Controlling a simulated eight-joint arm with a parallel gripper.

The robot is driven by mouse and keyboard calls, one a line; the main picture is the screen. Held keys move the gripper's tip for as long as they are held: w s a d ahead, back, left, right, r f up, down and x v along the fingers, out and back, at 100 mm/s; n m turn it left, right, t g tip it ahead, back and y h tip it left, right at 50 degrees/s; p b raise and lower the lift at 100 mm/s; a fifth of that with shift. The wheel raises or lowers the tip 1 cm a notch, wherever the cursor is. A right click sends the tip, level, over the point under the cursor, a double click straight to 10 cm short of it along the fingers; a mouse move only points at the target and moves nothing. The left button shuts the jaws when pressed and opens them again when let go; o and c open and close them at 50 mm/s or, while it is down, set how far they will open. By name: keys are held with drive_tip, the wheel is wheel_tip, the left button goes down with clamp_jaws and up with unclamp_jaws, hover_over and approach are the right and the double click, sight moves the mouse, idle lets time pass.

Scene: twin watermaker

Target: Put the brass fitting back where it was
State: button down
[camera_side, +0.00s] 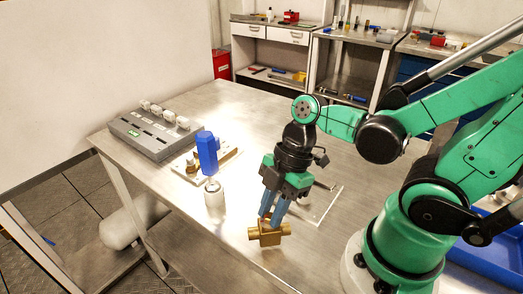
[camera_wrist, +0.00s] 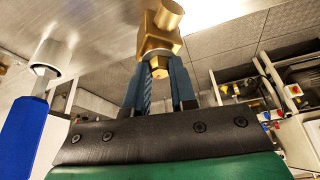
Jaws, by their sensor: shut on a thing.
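The brass fitting (camera_side: 269,234) is a gold-coloured block with side stubs. My gripper (camera_side: 271,212) points down, with its blue fingers shut on the fitting's upper part. In the side view the fitting shows over the front part of the metal table; I cannot tell whether it touches the surface. In the wrist view the fitting (camera_wrist: 160,40) sits between the fingertips of my gripper (camera_wrist: 160,65), its hexagonal end toward the palm. A thin marked outline (camera_side: 322,212) lies on the table to the right of my gripper. The fitting's gripped sides are hidden by the fingers.
A white cylinder (camera_side: 214,200) stands left of my gripper. Behind it a blue hexagonal piece (camera_side: 207,153) stands at a pale board (camera_side: 184,167) with brass parts. A grey box (camera_side: 150,134) with white connectors is at the far left. The table's back middle (camera_side: 245,110) is clear.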

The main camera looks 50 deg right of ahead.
drive_tip(key=shift+f, duration=0.85)
drive_tip(key=c, duration=0.7)
unclamp_jaws()
drive_tip(key=shift+f, duration=0.15)
drive_tip(key=v, duration=1.2)
drive_tip(key=shift+w+d+f+m+t+h, duration=0.1)
drive_tip(key=shift+w+f+m+t+h, duration=0.25)
drive_tip(key=shift+w+m+t+h, duration=1.45)
drive_tip(key=shift+w+d+f+m+t+y, duration=0.1)
drive_tip(key=shift+w+f+m+t+y, duration=0.45)
drive_tip(key=shift+m, duration=2.8)
drive_tip(key=shift+w+f+m+t+h, duration=0.15)
drive_tip(key=shift+w+m+t+h, duration=0.7)
drive_tip(key=shift+w+m, duration=1.2)
